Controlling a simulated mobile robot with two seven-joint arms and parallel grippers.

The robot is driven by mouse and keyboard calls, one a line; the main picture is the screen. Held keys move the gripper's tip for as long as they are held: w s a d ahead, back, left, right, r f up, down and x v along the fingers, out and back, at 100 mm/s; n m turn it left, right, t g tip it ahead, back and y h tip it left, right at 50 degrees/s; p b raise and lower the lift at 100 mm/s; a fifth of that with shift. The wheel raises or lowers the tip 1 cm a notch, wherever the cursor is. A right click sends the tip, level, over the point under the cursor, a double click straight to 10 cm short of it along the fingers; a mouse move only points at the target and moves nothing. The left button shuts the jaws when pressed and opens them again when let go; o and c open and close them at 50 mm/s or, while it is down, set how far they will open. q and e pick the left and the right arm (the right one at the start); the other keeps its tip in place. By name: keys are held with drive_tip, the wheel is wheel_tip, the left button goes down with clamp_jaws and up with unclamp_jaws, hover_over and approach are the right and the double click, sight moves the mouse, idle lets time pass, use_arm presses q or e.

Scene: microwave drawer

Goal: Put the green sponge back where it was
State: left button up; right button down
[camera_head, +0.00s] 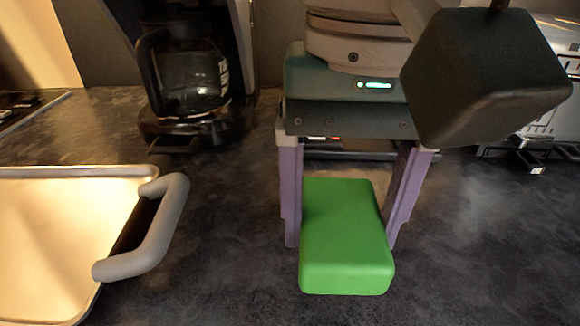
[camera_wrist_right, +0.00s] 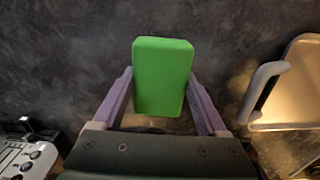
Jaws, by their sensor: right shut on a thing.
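The green sponge (camera_head: 345,255) is a bright green block over the dark counter, right of centre in the head view. In the right wrist view the sponge (camera_wrist_right: 163,70) sits between the two purple fingers. My right gripper (camera_head: 342,238) points down and is shut on the sponge's two long sides; it also shows in the right wrist view (camera_wrist_right: 161,80). The sponge looks level, its near end sticking out past the fingers. I cannot tell whether its underside touches the counter. My left gripper is not in view.
A metal tray (camera_head: 60,235) with a thick grey handle (camera_head: 150,228) lies at the left. A coffee maker (camera_head: 190,75) with a glass jug stands at the back left. A silver appliance (camera_head: 555,110) stands at the back right. The counter (camera_head: 220,270) between tray and sponge is clear.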

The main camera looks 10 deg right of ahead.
sight(343, 215)
drive_tip(key=shift+f, duration=2.8)
drive_tip(key=shift+f, duration=0.1)
drive_tip(key=shift+f+b, duration=0.1)
drive_tip(key=shift+b, duration=0.2)
unclamp_jaws()
wheel_tip(343, 215, up, 12)
drive_tip(key=shift+r+p, duration=0.2)
drive_tip(key=shift+p, duration=0.1)
